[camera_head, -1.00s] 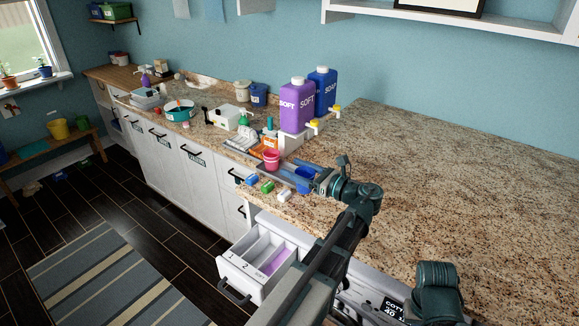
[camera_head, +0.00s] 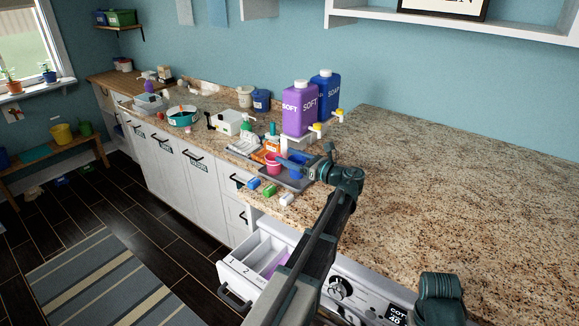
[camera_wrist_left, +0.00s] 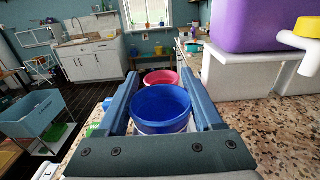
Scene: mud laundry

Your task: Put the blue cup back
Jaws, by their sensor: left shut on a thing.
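The blue cup (camera_head: 299,172) is between the fingers of my left gripper (camera_head: 290,164), over or on the dark grey tray (camera_head: 293,185) on the counter. In the left wrist view the blue cup (camera_wrist_left: 161,106) stands upright, mouth up, with a blue finger on each side; my left gripper (camera_wrist_left: 162,100) is shut on it. Whether its base touches the tray is hidden. The pink cup (camera_head: 272,163) is just left of it and shows beyond it in the wrist view (camera_wrist_left: 160,77). My right gripper is not in view.
Purple (camera_head: 299,108) and blue (camera_head: 326,93) jugs with yellow taps stand on a white riser behind the tray. Blue, green and white small blocks lie in front. An open drawer (camera_head: 252,262) sticks out below. The right side of the counter (camera_head: 460,190) is clear.

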